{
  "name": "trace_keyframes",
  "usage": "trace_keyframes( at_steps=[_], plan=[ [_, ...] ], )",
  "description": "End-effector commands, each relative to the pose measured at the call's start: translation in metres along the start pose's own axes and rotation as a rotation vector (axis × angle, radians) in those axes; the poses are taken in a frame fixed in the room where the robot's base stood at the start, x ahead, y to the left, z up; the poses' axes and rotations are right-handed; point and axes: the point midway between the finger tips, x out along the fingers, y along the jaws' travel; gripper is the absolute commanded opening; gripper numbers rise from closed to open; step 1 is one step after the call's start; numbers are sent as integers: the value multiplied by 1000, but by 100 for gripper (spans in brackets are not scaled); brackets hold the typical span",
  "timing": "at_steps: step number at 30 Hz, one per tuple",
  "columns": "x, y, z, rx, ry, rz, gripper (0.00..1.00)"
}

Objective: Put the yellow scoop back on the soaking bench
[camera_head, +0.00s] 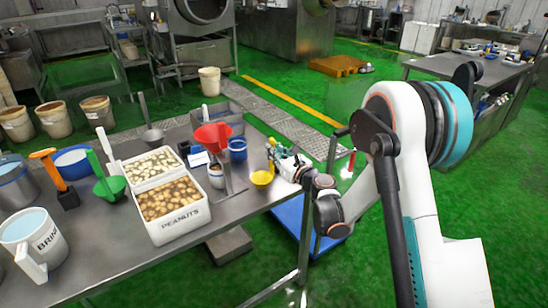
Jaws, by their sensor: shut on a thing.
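The yellow scoop (262,178) is at the right end of the metal bench (232,206), with its small bowl low and its handle rising toward my gripper. My gripper (276,158) reaches in from the right and is shut on the yellow scoop, near its handle. The fingers are small in view and partly overlap the handle. I cannot tell whether the bowl touches the bench top or hangs just above it.
A white peanut bin (172,228), a red funnel (213,137) on a stand, a blue cup (238,149), a green scoop (110,188), an orange-handled tool (60,180) and a brine jug (35,240) stand on the bench. Bare metal lies along its front edge.

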Motion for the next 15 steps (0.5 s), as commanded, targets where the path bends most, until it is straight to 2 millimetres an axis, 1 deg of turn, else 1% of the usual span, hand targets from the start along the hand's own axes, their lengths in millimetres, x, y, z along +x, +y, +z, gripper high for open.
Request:
trace_keyframes(
  at_steps=[1, 2, 10, 14, 15],
  plan=[
    [0, 0, -10, 0, 0, 0, 0],
    [0, 0, -11, 0, 0, 0, 0],
    [0, 0, -11, 0, 0, 0, 0],
    [0, 0, -16, 0, 0, 0, 0],
    [0, 0, -14, 0, 0, 0, 21]
  ],
)
